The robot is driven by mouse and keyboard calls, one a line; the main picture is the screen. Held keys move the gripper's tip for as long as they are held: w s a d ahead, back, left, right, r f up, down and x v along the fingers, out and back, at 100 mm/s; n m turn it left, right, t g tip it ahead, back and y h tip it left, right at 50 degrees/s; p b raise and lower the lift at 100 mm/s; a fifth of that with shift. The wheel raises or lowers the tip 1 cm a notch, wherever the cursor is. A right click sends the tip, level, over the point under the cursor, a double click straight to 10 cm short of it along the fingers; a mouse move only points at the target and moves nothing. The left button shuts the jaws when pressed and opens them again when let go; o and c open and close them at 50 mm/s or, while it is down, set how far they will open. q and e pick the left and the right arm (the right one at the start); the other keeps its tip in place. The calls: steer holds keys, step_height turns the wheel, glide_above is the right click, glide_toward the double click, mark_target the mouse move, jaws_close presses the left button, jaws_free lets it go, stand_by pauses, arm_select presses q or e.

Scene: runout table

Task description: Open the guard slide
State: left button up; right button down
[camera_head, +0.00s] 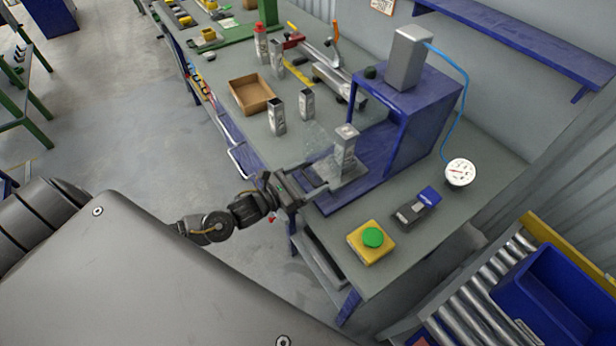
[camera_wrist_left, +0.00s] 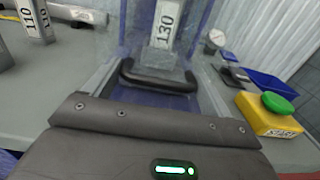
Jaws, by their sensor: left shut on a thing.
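The guard slide is a clear panel (camera_head: 319,143), faint in the head view, in front of the blue press frame (camera_head: 408,125). Its dark handle bar (camera_wrist_left: 158,82) crosses the middle of the left wrist view. My left gripper (camera_head: 318,187) reaches in from the left at the table's front edge and is shut on the handle. A metal block marked 130 (camera_wrist_left: 166,25) stands upright just beyond the handle; it also shows in the head view (camera_head: 345,147). How the fingers touch the bar is hard to see. My right gripper is not in view.
A green button on a yellow box (camera_head: 371,242) and a dark device with a blue top (camera_head: 417,207) are at right, near a gauge (camera_head: 460,172). Metal blocks (camera_head: 277,117) and a cardboard tray (camera_head: 251,94) stand to the left. A blue bin (camera_head: 540,300) sits on rollers.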

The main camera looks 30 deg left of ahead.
arm_select(q)
steer(key=o, duration=1.3)
steer(key=shift+c, duration=0.2)
steer(key=shift+s+a, duration=0.1)
steer(key=shift+s, duration=0.05)
steer(key=shift+s+a+f, duration=0.15)
steer(key=shift+s, duration=0.1)
steer(key=b+v, duration=0.3)
steer(key=v, duration=0.7)
